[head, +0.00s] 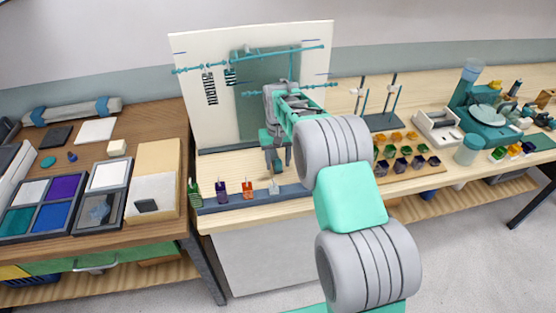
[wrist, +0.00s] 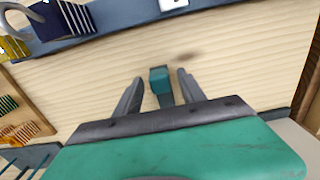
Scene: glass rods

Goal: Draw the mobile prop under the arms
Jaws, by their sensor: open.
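The mobile hangs before a white panel (head: 215,120), with teal arms (head: 300,50) and striped dark pieces (head: 210,90) below them. My gripper (head: 276,165) points down over the bench in front of the panel, right of the mobile's striped pieces. In the wrist view my gripper (wrist: 160,85) is open, with a small teal block (wrist: 160,75) between its two fingers. A narrow teal part runs from the block toward the palm; this looks like the prop, but its base is hidden. Gaps show on both sides of it. In the head view my arm and gripper cover it.
A blue-grey rail (head: 300,190) along the bench front holds a green (head: 194,195), a purple (head: 221,190) and an orange piece (head: 247,189). Right of my arm stand rod stands (head: 385,122) and a tray of coloured pieces (head: 428,172). Bare wood shows around my gripper.

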